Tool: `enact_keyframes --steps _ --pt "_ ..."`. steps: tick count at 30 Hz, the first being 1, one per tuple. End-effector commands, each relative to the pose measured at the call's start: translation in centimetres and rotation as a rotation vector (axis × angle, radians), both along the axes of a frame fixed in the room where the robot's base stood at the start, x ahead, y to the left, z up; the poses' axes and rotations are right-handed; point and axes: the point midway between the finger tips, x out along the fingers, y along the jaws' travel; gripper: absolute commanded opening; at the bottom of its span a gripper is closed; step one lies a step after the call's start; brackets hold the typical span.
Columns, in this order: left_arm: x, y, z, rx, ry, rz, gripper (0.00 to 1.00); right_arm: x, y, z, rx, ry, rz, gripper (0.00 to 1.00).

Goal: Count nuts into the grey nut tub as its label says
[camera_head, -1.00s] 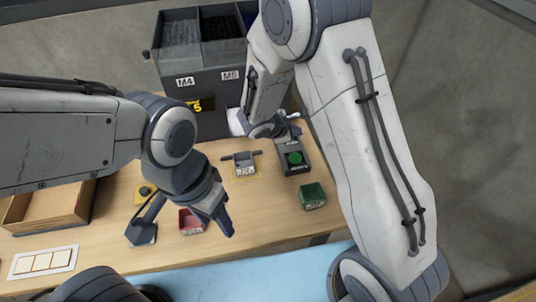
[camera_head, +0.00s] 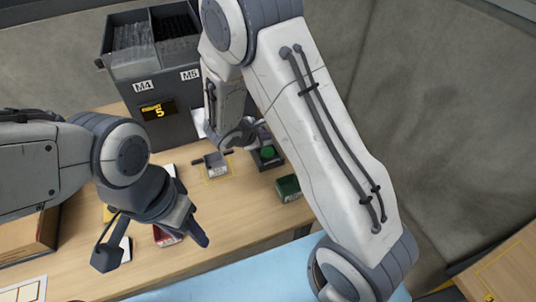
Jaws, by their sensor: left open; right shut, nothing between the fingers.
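The small grey nut tub (camera_head: 217,170) stands on the table inside a yellow outline. Its label is too small to read. The dark feeder (camera_head: 175,100) stands behind it, with two bins marked M4 and M5 and a yellow display (camera_head: 158,110) reading 5. A box with a green button (camera_head: 268,152) sits right of the tub. My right gripper (camera_head: 262,132) is shut and empty, just above and behind the button; my arm partly hides it, and I cannot tell whether it touches. My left gripper (camera_head: 152,243) is open and empty, its fingers spread over the front left of the table.
A red tub (camera_head: 168,237) is partly hidden near my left gripper. A green tub (camera_head: 288,188) stands right of the grey tub. A wooden tray (camera_head: 28,240) is at the left, with a white panel (camera_head: 22,291) in front. Bare table lies between the red and green tubs.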

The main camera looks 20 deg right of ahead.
Motion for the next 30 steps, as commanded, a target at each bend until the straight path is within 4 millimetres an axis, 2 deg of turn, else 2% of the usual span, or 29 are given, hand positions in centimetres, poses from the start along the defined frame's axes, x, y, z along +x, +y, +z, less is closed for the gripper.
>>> enact_keyframes --steps 1,4,9,30 --pt "0.0 0.0 -0.9 0.0 0.0 0.0 0.5 0.0 0.0 -1.3 0.0 0.001 -0.001 0.0" --pt "0.0 0.0 -2.4 0.0 0.0 0.0 0.5 0.0 0.0 -3.0 0.0 -0.001 0.001 0.0" --pt "0.0 0.0 -3.9 0.0 0.0 0.0 0.5 0.0 0.1 -4.2 0.0 -0.001 0.0 0.0" --pt "0.0 0.0 -3.9 0.0 0.0 0.0 0.5 0.0 0.1 -4.2 0.0 -0.001 0.001 0.0"
